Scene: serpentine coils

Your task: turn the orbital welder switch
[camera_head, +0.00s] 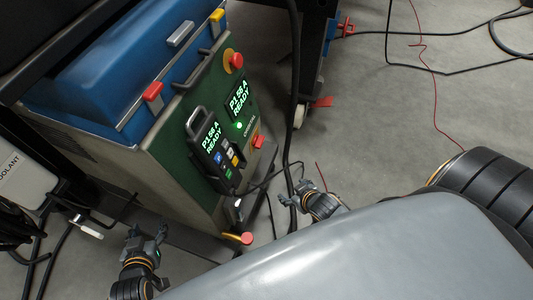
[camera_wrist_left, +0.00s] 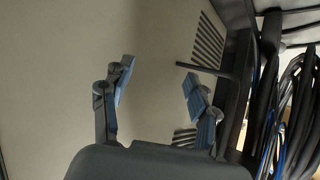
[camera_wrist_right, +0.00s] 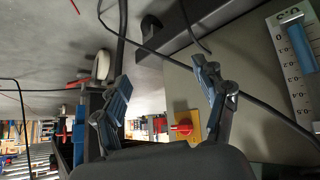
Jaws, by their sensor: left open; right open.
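The orbital welder's green front panel (camera_head: 213,90) has a lit display reading READY. A red knob on a yellow plate (camera_wrist_right: 183,128) also shows in the right wrist view, beyond the fingers and nearer the right one. My right gripper (camera_head: 307,190) is open and empty, right of and below the panel, apart from the switch; its fingers show in the right wrist view (camera_wrist_right: 162,82). My left gripper (camera_head: 147,240) is open and empty, low at left; its fingers (camera_wrist_left: 157,82) face a beige vented wall.
A pendant (camera_head: 214,150) with a lit screen hangs on the panel. A red mushroom button (camera_head: 236,60) is above right. Black cables (camera_head: 293,90) run beside the machine near my right gripper. A blue unit (camera_head: 120,65) sits on top.

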